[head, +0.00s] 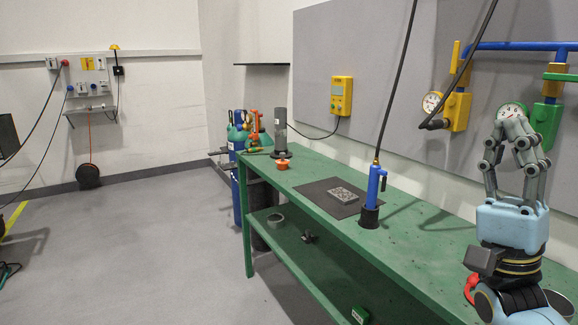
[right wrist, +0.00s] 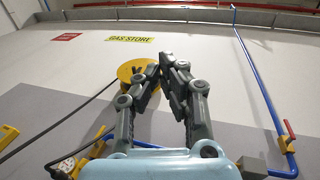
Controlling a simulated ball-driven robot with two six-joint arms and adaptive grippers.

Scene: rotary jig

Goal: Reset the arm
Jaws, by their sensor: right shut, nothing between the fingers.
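My right gripper (head: 512,113) is at the right of the head view, pointing up in front of the wall with the pipes. Its fingers meet at the tips, and it is shut and empty. In the right wrist view its fingertips (right wrist: 168,58) are together, with a yellow round object (right wrist: 138,75) behind them. My left gripper does not show in either view. No rotary jig can be made out.
A green workbench (head: 420,262) runs below the right gripper. A blue torch-like tool (head: 375,188), a dark mat (head: 318,188) with a grey block (head: 342,195) and an orange item (head: 282,163) are on it. Yellow (head: 457,110) and green valves stand near the gripper.

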